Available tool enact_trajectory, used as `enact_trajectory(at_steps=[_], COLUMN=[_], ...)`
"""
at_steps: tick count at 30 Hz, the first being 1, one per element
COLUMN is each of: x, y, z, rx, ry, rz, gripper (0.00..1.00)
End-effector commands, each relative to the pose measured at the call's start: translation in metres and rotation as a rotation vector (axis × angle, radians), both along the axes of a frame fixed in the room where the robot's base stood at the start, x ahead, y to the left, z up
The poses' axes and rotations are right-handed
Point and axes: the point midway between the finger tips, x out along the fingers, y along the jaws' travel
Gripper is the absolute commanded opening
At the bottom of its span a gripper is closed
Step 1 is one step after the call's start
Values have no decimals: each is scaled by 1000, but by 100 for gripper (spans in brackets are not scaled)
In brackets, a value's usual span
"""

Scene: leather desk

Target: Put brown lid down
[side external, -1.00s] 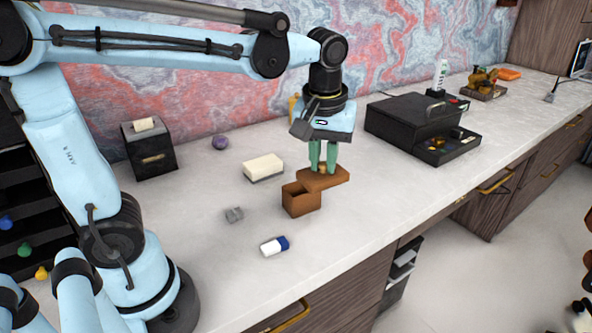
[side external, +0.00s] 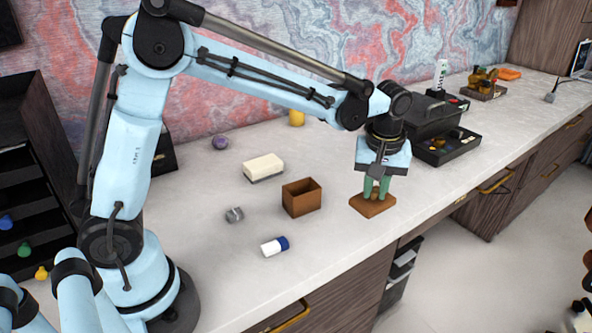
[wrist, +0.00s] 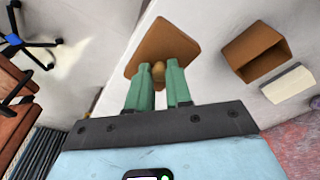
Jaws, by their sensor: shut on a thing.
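The brown lid (side external: 372,205) is a flat square piece with a small round knob. It is at or just above the desk top, to the right of the open brown box (side external: 301,198); I cannot tell whether it touches the desk. My gripper (side external: 376,188) has green fingers pointing down, shut on the lid's knob. The box (wrist: 256,52) shows there to the right, open and apart from the lid.
A white block (side external: 263,167), a small grey piece (side external: 234,215) and a blue-and-white eraser (side external: 274,246) lie around the box. A black organiser (side external: 447,147) stands behind my gripper. The desk's front edge is close to the lid.

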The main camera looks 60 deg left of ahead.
Motion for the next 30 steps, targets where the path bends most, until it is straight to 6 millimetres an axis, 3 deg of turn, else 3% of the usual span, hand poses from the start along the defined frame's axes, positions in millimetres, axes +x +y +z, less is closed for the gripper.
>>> enact_trajectory(at_steps=[6,12,17,24,30], x=[23,36,39,39,39], y=[42,67,72,71,71], z=[-28,-45,-52,-84,-89], rx=[0,1,0,-1,-1], ry=[-1,-1,0,-1,-1], rz=[4,1,-1,-1,-1], gripper=[0,0,0,0,0])
